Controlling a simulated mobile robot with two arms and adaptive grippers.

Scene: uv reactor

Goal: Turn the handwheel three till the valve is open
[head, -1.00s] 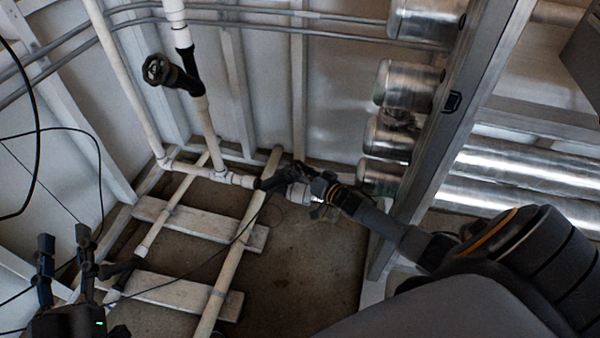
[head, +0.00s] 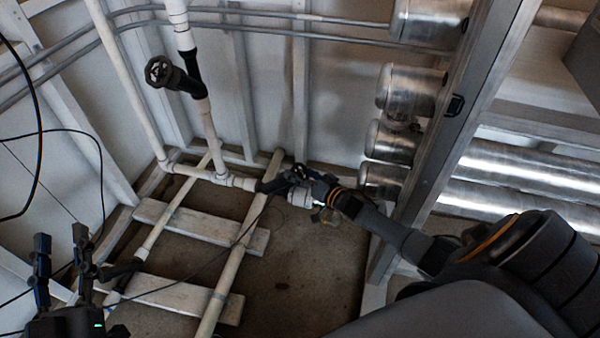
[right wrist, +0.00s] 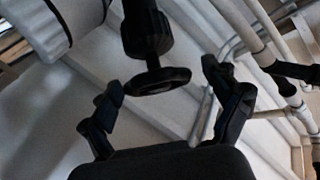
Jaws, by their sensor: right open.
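In the right wrist view a black handwheel (right wrist: 158,82) on a dark valve stem (right wrist: 146,32) lies between the two finger tips of my right gripper (right wrist: 163,84). The fingers stand apart on either side of the wheel, and no grip on it shows. In the head view my right gripper (head: 300,184) is at a dark valve (head: 268,184) low on the white pipework; the wheel there is mostly hidden. Another black handwheel (head: 157,71) sits higher on an upright pipe. My left gripper (head: 63,256) is open and empty at lower left. No number shows on any wheel.
A further dark valve (head: 122,269) is close to my left gripper. White pipes (head: 228,266) run over pale planks (head: 200,226) on the floor. Thin black cables hang at left.

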